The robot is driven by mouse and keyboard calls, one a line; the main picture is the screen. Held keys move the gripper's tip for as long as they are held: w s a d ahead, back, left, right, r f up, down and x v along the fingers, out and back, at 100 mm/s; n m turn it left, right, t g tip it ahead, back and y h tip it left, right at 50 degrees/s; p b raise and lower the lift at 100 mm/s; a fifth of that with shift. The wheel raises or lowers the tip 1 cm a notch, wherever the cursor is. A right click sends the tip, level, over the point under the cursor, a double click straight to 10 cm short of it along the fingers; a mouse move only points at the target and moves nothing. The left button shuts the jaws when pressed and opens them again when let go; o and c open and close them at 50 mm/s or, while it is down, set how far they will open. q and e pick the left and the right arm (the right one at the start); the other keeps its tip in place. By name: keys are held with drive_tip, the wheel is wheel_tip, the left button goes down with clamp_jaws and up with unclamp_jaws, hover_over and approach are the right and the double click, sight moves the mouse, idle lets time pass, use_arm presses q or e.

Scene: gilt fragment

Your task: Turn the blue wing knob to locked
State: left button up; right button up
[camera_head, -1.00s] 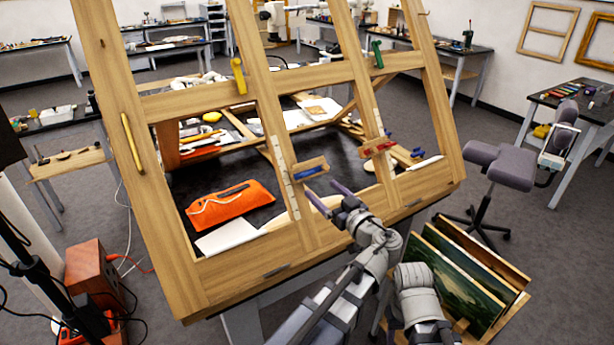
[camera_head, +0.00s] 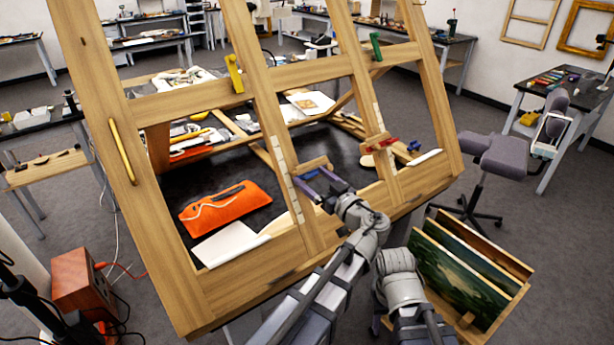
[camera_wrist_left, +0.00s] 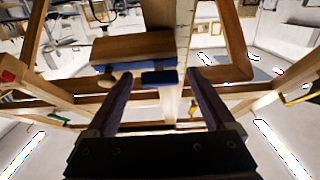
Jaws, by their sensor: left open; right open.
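The blue wing knob (camera_head: 307,175) sits at a small wooden block (camera_head: 314,164) on the left middle upright of a large wooden easel frame (camera_head: 190,102). In the left wrist view the knob (camera_wrist_left: 160,77) is a short blue bar lying crosswise, below the block (camera_wrist_left: 133,47). My left gripper (camera_head: 321,185) is open at the knob. Its two dark purple fingers point toward the knob, which appears between the fingertips in the wrist view; I cannot tell whether they touch it. My right gripper is not in view; only a grey part of that arm shows.
A red wing knob (camera_head: 382,144) is on the upright to the right. Yellow (camera_head: 234,74) and green (camera_head: 376,47) handles are on the upper crossbar. An orange pouch (camera_head: 227,208) lies behind the frame. Paintings in a rack (camera_head: 462,272) stand at lower right.

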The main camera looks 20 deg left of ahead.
use_arm(q)
drive_tip(key=shift+s+d, duration=0.1)
drive_tip(key=shift+d, duration=0.1)
drive_tip(key=shift+c, duration=0.4)
drive_tip(key=shift+a, duration=0.15)
drive_tip(key=c, duration=1.3)
